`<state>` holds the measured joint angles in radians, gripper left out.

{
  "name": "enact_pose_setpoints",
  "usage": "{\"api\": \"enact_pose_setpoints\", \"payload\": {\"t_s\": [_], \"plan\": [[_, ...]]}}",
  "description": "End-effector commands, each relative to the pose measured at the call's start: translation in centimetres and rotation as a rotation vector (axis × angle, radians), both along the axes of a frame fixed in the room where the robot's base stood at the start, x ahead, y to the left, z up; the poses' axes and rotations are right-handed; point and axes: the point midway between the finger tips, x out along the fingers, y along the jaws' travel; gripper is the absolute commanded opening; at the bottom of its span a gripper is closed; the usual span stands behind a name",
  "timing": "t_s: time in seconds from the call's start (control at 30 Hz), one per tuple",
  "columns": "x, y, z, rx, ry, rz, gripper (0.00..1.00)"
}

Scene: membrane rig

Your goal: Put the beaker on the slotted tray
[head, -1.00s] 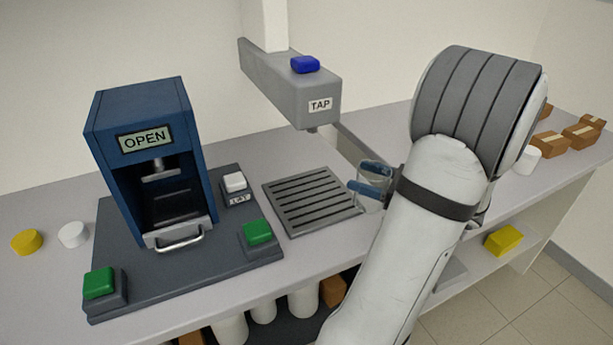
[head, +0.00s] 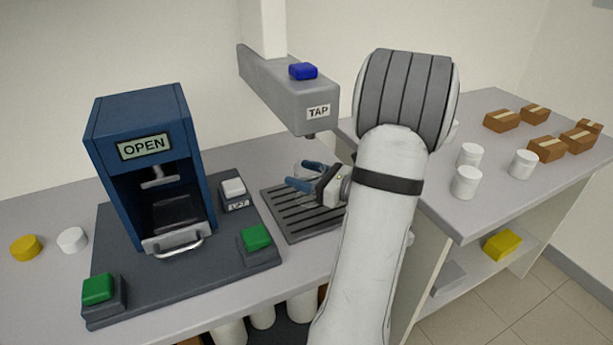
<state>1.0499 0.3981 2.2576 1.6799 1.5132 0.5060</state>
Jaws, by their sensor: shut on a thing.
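The slotted tray (head: 283,225) lies flat on the bench below the grey tap, its right part hidden by my arm. My gripper (head: 312,181), with blue fingers, is over the tray and shut on the clear beaker (head: 308,168). The beaker looks upright. Most of it is hidden behind the fingers, and I cannot tell whether its base touches the tray.
The tap (head: 300,100) hangs just above the beaker, with a blue button (head: 303,71) on top. A blue press (head: 150,165) marked OPEN stands left on a dark base with green buttons (head: 257,237). White cups (head: 466,182) and brown boxes (head: 547,149) stand at right.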

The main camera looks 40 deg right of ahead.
Motion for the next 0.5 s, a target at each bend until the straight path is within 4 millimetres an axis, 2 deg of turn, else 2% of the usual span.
{"api": "enact_pose_setpoints", "payload": {"t_s": [0.07, 0.4, 0.43, 0.5], "plan": [[-0.01, -0.02, -0.6, 0.0, -0.001, 0.0, 0.35], [-0.06, -0.06, -0.99, -0.001, -0.002, -0.001, 0.35], [-0.06, -0.06, -0.92, -0.001, -0.002, -0.001, 0.65], [-0.07, -0.06, -0.86, -0.002, -0.001, -0.001, 0.7]]}}
